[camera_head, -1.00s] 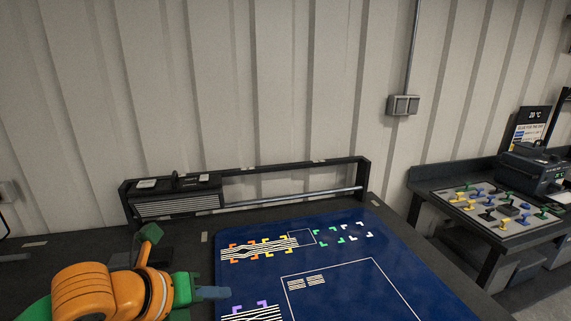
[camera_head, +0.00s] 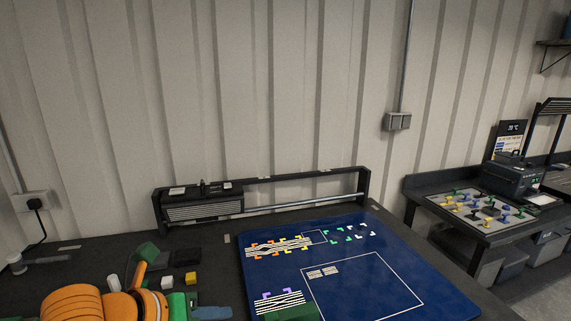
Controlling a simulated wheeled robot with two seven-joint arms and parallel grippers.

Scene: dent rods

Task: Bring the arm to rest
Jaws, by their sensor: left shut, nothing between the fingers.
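My left arm is orange and green and comes in at the bottom left. My left gripper (camera_head: 212,312), with a blue-grey fingertip, is at the bottom edge, shut and empty, just left of the blue mat (camera_head: 400,258). Part of it is cut off by the frame edge.
A black rail (camera_head: 363,185) stands behind. A side table (camera_head: 485,237) is right.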

